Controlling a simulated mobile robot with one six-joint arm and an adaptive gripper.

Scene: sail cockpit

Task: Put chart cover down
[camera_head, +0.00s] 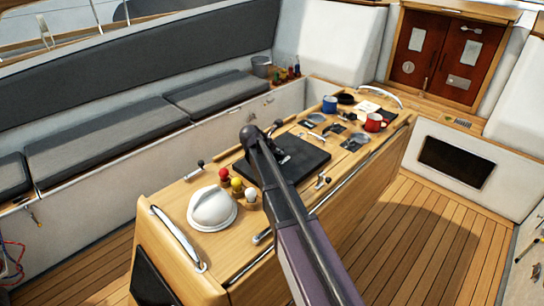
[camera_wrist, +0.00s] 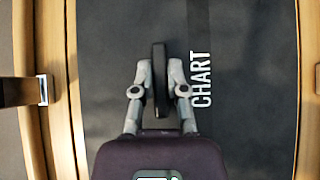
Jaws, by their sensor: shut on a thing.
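The chart cover (camera_head: 308,158) is a flat dark panel at the middle of the wooden cockpit table. My arm crosses in front of part of it in the head view. In the wrist view the cover (camera_wrist: 245,60) fills much of the picture and carries the white word CHART. My gripper (camera_wrist: 159,85) is shut on a dark upright grip over the cover, which looks like the cover's handle. The head view hides the fingertips behind my arm. The cover looks level and roughly flat over the table top; I cannot tell whether it touches it.
On the table (camera_head: 175,199), a white domed object (camera_head: 212,208) and small red, yellow and white-topped pegs stand in front of the cover. A blue mug (camera_head: 329,104), a red mug (camera_head: 374,122) and dark flat items lie beyond it. A cushioned bench (camera_head: 100,140) runs along the left.

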